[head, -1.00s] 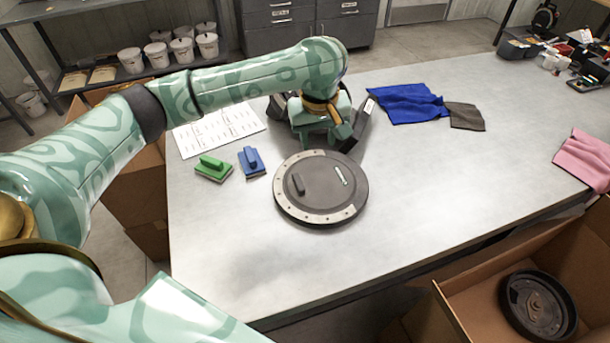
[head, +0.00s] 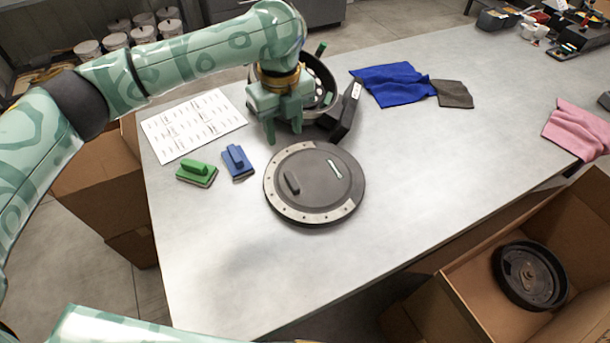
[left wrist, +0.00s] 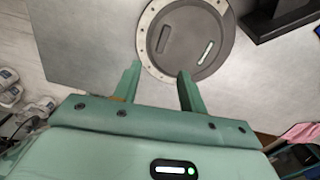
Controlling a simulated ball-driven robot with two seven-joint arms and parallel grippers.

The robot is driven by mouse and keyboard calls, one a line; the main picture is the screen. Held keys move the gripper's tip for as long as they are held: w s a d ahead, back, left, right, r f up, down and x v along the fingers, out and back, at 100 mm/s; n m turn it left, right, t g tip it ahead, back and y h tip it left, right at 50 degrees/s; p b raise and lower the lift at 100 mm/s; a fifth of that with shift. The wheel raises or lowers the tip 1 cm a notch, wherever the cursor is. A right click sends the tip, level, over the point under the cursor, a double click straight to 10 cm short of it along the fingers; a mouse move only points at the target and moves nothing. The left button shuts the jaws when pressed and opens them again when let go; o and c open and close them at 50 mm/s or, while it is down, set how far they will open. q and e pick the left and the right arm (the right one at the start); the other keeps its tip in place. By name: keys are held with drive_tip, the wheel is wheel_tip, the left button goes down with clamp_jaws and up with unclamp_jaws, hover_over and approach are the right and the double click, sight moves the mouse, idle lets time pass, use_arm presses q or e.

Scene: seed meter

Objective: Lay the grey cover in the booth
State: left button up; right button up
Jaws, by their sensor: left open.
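The grey cover (head: 318,190) is a round dark disc with a pale, bolted rim. It lies flat on the table, with a short raised dark grip and a light slot-like mark on top. It also shows in the left wrist view (left wrist: 185,40), ahead of the fingers. My left gripper (head: 283,130) is open and empty, pointing down just behind the cover, apart from its grip. In the left wrist view its two fingers (left wrist: 160,74) stand apart. Two cardboard boxes show; I cannot tell if either is the booth. My right gripper is out of view.
A round dark housing (head: 322,88) stands behind my left gripper, partly hidden. Green (head: 197,173) and blue (head: 238,160) blocks and a printed sheet (head: 190,125) lie left. A cardboard box (head: 455,318) at lower right holds a black disc (head: 530,276). The table's front right is clear.

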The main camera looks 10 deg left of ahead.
use_arm(q)
drive_tip(key=m, duration=0.1)
drive_tip(key=b, duration=0.4)
hover_over(291, 180)
drive_tip(key=f, duration=1.1)
drive_tip(key=shift+s+a+f, duration=0.1)
drive_tip(key=shift+a+f, duration=0.05)
drive_tip(key=shift+a, duration=0.1)
drive_tip(key=f+b, duration=0.1)
drive_tip(key=f, duration=0.2)
drive_tip(key=f+b, duration=0.1)
drive_tip(key=f, duration=0.1)
drive_tip(key=shift+d+f+b, duration=0.1)
drive_tip(key=shift+d+b, duration=0.2)
clamp_jaws()
